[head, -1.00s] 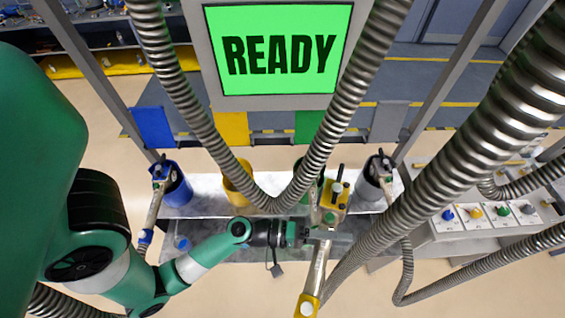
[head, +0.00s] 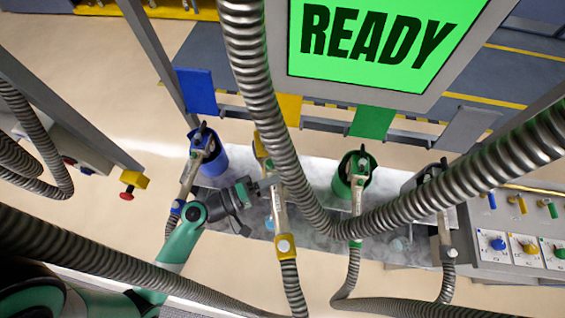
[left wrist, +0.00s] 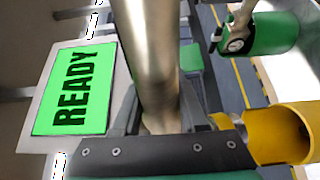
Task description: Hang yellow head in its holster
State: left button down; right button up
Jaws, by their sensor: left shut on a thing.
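The yellow head has a long metal handle (head: 280,212) with a yellow collar (head: 285,247) at its hose end. My left gripper (head: 262,187) is shut on the handle, from its left side. In the left wrist view the metal handle (left wrist: 147,60) rises behind the black jaw (left wrist: 150,155). The yellow holster (left wrist: 280,135) is close to the right of the jaw there. In the head view a hose hides most of the holster, and the head's tip is at it; I cannot tell whether the tip is inside. My right gripper is not in view.
Blue (head: 213,160) and green (head: 345,178) holsters stand on either side, each with a head hanging in it. A grey-coloured head (head: 432,180) hangs further right. Thick metal hoses cross in front. A READY screen (head: 385,40) is above; a button panel (head: 510,245) is at right.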

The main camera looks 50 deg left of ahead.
pick_arm(q)
jog(key=w+a+f+b, duration=0.3)
jog(key=w+f+b, duration=0.1)
jog(key=f, duration=0.2)
jog(key=w+a+f+n+y+b, duration=0.1)
jog(key=w+a+f+b, duration=0.2)
jog(key=f, duration=0.4)
jog(key=shift+w+f+b, duration=0.3)
jog(key=shift+w+b, duration=0.6)
jog(key=shift+b, duration=0.1)
notch_tip(320, 180, down, 6)
jog(key=g+y+b, duration=0.1)
jog(key=b, duration=0.1)
jog(key=shift+s, duration=0.15)
jog(key=shift+f+b, duration=1.95)
jog(key=shift+b, duration=0.5)
dwell(0.6)
jog(key=shift+c, duration=1.8)
grip_release()
